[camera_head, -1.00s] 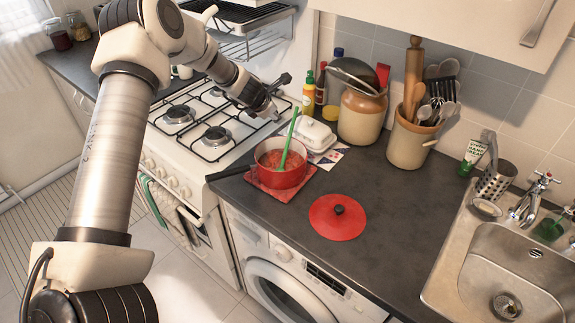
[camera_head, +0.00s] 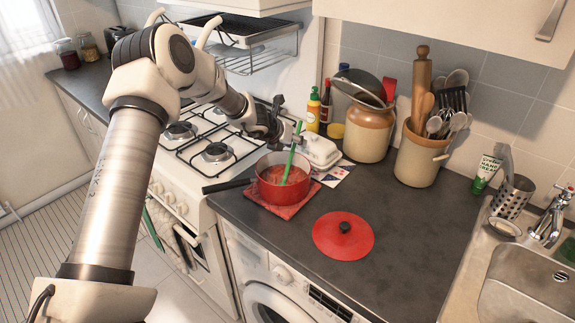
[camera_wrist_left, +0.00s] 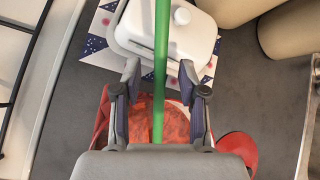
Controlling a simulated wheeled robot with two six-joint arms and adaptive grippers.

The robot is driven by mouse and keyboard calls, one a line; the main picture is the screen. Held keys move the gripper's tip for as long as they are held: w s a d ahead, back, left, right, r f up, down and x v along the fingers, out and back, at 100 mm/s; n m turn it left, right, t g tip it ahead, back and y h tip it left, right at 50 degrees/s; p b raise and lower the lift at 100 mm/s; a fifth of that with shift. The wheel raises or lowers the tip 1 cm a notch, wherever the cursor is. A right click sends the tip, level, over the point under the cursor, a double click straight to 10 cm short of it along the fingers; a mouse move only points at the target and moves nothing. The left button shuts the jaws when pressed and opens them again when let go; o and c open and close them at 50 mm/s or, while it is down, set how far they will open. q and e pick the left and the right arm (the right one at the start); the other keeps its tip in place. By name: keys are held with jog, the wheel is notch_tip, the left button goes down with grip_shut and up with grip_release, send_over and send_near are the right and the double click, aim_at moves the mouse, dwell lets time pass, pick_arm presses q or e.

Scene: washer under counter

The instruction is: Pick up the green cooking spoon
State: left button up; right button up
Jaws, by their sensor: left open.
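The green cooking spoon (camera_head: 291,158) leans up out of the red saucepan (camera_head: 270,192), its lower end in red sauce. The pan stands on a red mat (camera_head: 287,211) on the dark counter. My left gripper (camera_head: 292,130) is open at the upper part of the spoon's handle. In the left wrist view the green spoon (camera_wrist_left: 160,45) runs between the two spread fingers (camera_wrist_left: 159,85), with a gap on each side. The pan is mostly hidden there behind the gripper body. My right gripper is not in view.
A white lidded butter dish (camera_head: 320,150) stands just behind the pan. A red lid (camera_head: 343,238) lies on the counter in front. The gas hob (camera_head: 210,152) is left of the pan. A brown jar (camera_head: 367,130) and utensil crock (camera_head: 418,160) stand at the back.

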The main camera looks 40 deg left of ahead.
pick_arm(q)
jog(key=shift+w+f, duration=0.25)
grip_shut()
jog(key=shift+r, duration=0.15)
